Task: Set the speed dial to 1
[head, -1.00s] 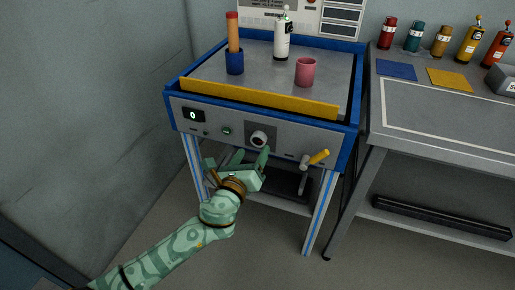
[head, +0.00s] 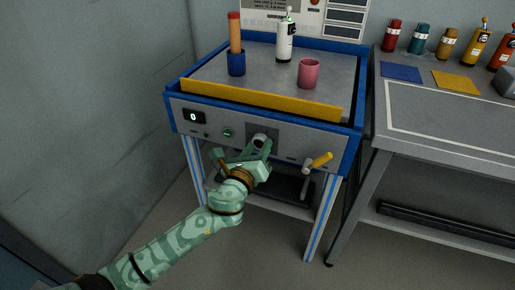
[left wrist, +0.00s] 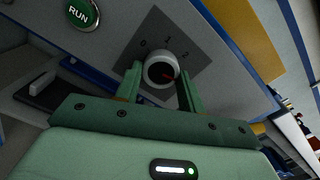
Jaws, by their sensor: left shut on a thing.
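The speed dial (head: 259,138) is a pale round knob on a dark square plate in the machine's front panel. In the left wrist view the knob (left wrist: 161,70) has a dark face with a red mark, and 0, 1 and 2 are printed around it on the plate (left wrist: 150,38). The display (head: 194,117) reads 0. My left gripper (head: 258,147) is at the dial, and in the left wrist view its fingers (left wrist: 160,82) are shut on the knob, one on each side. The fingers partly hide the dial in the head view. My right gripper is not in view.
A green RUN button (left wrist: 82,13) is left of the dial. A yellow-handled lever (head: 318,162) is to its right. A yellow bar (head: 255,101) runs above the panel. A pink cup (head: 308,73), a white bottle (head: 286,42) and a blue holder (head: 236,64) stand on the machine top.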

